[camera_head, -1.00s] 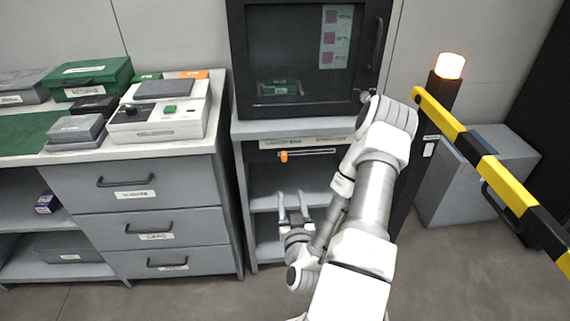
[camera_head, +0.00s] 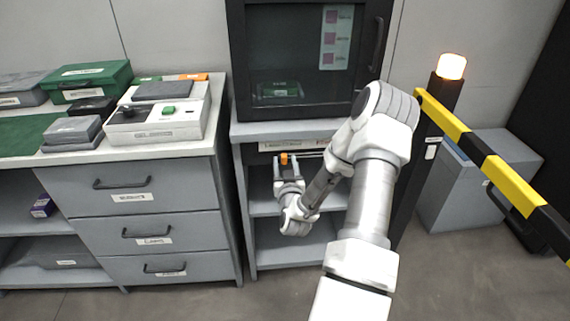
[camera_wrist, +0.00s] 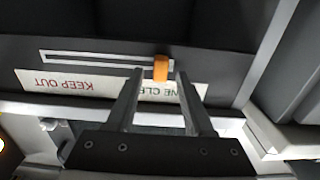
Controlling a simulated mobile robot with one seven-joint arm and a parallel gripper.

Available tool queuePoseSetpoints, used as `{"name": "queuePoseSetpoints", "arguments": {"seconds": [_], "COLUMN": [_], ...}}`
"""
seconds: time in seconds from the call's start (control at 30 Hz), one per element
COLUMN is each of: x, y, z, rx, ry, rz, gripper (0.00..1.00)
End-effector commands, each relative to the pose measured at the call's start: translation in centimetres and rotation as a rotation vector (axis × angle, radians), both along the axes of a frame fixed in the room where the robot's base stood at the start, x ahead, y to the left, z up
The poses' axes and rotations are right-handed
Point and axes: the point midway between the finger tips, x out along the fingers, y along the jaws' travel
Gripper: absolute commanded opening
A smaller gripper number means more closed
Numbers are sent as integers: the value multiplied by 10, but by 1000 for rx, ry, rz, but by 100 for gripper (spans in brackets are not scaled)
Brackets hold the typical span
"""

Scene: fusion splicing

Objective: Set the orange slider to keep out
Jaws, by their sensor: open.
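The orange slider (camera_head: 284,158) sits at the left end of its slot under the black cabinet in the head view. In the wrist view, which is upside down, the slider (camera_wrist: 161,68) is at the right end of the slot (camera_wrist: 95,59). A label reading KEEP OUT (camera_wrist: 62,83) is by the opposite end. Another label, partly covered by my finger, ends in "NE CLE" (camera_wrist: 168,88) near the slider. My gripper (camera_head: 287,167) is open, its two fingers on either side of the slider. Whether they touch it cannot be told.
The black cabinet (camera_head: 305,55) with a glass door stands above the slot. Grey shelves (camera_head: 262,205) are below. A drawer unit (camera_head: 140,200) stands left. A yellow and black barrier (camera_head: 490,170) and a post with a lit orange lamp (camera_head: 452,66) are right.

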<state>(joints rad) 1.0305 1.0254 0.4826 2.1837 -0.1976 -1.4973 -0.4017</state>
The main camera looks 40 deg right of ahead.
Motion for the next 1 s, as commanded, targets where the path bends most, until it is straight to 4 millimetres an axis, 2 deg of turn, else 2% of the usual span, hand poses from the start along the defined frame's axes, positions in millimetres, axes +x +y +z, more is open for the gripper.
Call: {"name": "queuePoseSetpoints", "arguments": {"seconds": [0.3,0.5,0.6,1.0], "x": [2,2,2,2], "y": [-1,-1,-1,-1], "z": [0,0,0,0], "rx": [0,-1,-1,0], "ry": [0,-1,-1,0], "rz": [0,0,0,0], "gripper": [51,15,0,0]}}
